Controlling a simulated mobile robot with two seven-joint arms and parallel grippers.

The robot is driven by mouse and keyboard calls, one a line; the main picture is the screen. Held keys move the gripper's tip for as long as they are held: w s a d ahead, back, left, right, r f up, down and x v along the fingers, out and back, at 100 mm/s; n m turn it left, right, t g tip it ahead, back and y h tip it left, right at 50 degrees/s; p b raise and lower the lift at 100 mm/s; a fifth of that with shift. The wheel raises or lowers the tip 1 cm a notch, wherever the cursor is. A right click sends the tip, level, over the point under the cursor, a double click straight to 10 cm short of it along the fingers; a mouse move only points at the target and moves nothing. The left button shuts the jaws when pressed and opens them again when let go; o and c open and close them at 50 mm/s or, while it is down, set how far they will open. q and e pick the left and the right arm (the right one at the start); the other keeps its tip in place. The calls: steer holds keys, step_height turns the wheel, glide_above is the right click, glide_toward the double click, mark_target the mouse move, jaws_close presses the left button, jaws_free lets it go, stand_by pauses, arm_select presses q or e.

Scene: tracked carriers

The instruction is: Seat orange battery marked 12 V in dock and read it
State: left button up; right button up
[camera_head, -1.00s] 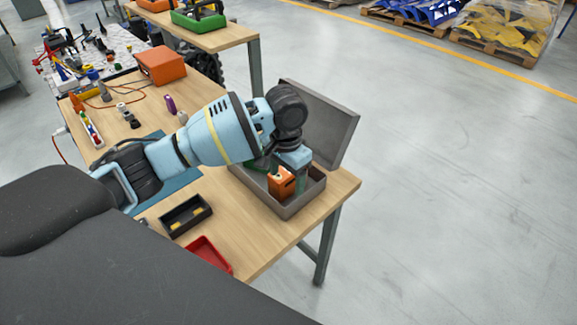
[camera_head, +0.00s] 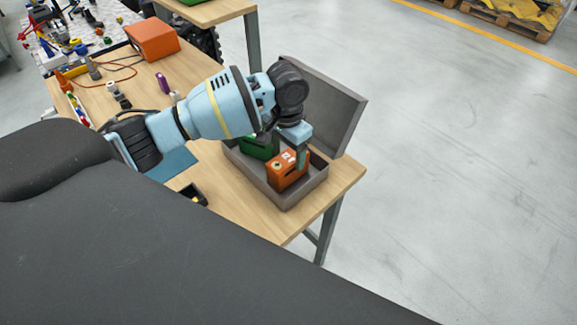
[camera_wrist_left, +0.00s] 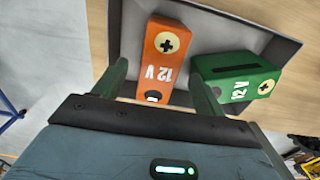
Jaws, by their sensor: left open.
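The orange battery (camera_head: 287,172) stands in an open grey case (camera_head: 284,203) at the table's front right corner. In the left wrist view the orange battery (camera_wrist_left: 164,62) shows "12 V" and a plus mark. My left gripper (camera_wrist_left: 159,74) is open, with one finger on each side of this battery; whether they touch it is unclear. In the head view the left gripper (camera_head: 298,155) points down into the case over the battery. I cannot identify a dock. My right gripper is out of view.
The case's raised lid (camera_head: 325,98) stands behind the gripper. An orange box (camera_head: 152,41) with a red cable is at the table's far end. A blue mat (camera_head: 174,164) and a partly hidden black tray (camera_head: 193,193) lie left of the case.

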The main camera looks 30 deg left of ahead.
mark_target(288, 157)
arm_select(q)
steer(key=shift+w+f, duration=0.1)
steer(key=shift+f, duration=2.45)
jaws_close()
steer(key=shift+w+r, duration=0.1)
steer(key=shift+r, duration=0.1)
